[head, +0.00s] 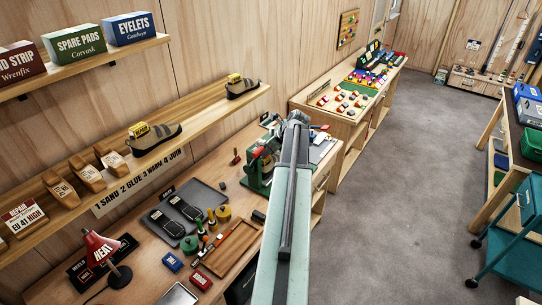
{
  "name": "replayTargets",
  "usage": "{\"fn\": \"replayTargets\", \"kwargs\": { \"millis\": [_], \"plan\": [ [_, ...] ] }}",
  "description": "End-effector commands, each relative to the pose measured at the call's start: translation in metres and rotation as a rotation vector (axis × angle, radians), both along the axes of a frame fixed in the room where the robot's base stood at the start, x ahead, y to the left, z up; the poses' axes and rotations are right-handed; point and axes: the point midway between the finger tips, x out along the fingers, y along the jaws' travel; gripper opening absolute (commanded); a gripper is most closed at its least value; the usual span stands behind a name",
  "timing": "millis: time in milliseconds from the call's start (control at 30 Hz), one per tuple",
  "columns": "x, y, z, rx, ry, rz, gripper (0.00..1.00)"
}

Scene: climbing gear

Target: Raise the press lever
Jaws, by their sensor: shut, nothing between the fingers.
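The green press (257,172) stands at the right end of the wooden workbench, left of my arm. Part of it is behind my arm, and I cannot make out its lever or the lever's angle. My arm reaches up the middle of the picture and covers the area just right of the press. My gripper cannot be made out at the arm's far end, so its place relative to the lever does not show.
The workbench holds a grey tray (207,197) with dark soles, a wooden tray (231,249) and a red lamp (101,247). A shelf with shoes (155,135) runs above. Grey floor (385,205) is clear on the right, beside a teal cart (510,255).

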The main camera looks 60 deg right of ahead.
Motion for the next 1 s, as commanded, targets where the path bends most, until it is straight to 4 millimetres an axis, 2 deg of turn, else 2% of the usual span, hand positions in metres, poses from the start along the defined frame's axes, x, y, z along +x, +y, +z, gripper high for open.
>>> {"fn": "replayTargets", "kwargs": {
  "millis": [33, 100, 367, 800, 1000],
  "plan": [
    [0.012, -0.001, 0.009, -0.003, -0.024, -0.002, 0.0],
    [0.018, -0.002, 0.011, -0.002, -0.027, -0.003, 0.0],
    [0.027, -0.001, 0.014, -0.002, -0.027, 0.0, 0.0],
    [0.026, -0.001, 0.014, -0.002, -0.026, 0.0, 0.0],
    [0.01, 0.0, 0.034, -0.003, -0.027, -0.003, 0.0]
  ]
}}
